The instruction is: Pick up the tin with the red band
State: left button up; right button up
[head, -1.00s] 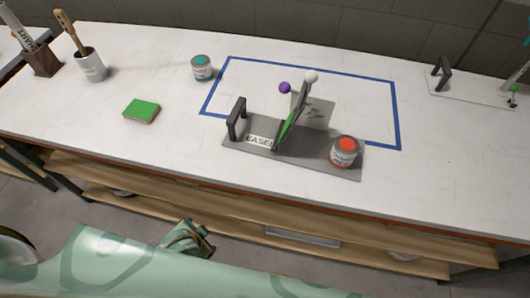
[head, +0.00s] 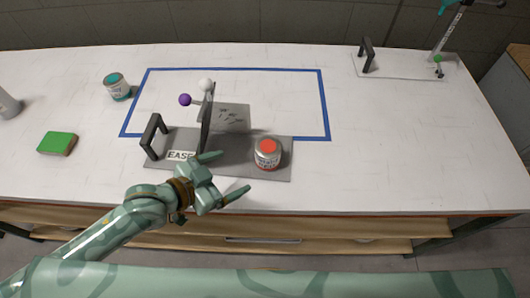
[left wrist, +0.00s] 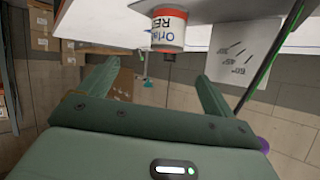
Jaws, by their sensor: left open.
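The tin with the red band (head: 267,153) stands upright on the right end of the grey easel base (head: 226,168), its top red. It also shows, upside down, at the top of the left wrist view (left wrist: 167,30), beyond the fingertips and between their lines. My left gripper (head: 228,175) is open and empty, just left of and nearer than the tin, its fingers pointing towards it. The left wrist view shows both its fingers spread apart (left wrist: 155,75). I see no contact with the tin. My right gripper is not in view.
The upright easel panel (head: 206,122), with white (head: 206,84) and purple (head: 185,99) balls near it, stands left of the tin. A dark handle (head: 152,136) rises at the base's left. A teal-topped tin (head: 116,88) and green block (head: 57,143) are farther left.

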aim_at(268, 150)
pick_arm(q)
jog(key=shift+n+h, duration=0.4)
jog(key=shift+h, duration=0.1)
jog(key=x, duration=0.3)
jog(key=a+b+x, duration=0.1)
jog(key=x, duration=0.3)
jog(key=w+b+x, duration=0.1)
jog(key=x, duration=0.3)
jog(key=shift+a+f, duration=0.2)
jog(key=shift+f, duration=0.05)
jog(key=x, duration=0.1)
jog(key=b+x, duration=0.1)
jog(key=x, duration=0.1)
jog(key=b+x, duration=0.1)
jog(key=shift+w+a+f, duration=0.1)
jog(key=shift+w+f, duration=0.3)
jog(key=shift+f, duration=0.1)
jog(key=shift+w+d+f, duration=0.1)
jog(key=shift+w+d, duration=0.15)
jog(key=shift+d, duration=0.05)
jog(key=shift+s, duration=0.1)
jog(key=shift+c, duration=0.3)
jog(key=c, duration=1)
jog(key=shift+c, duration=0.5)
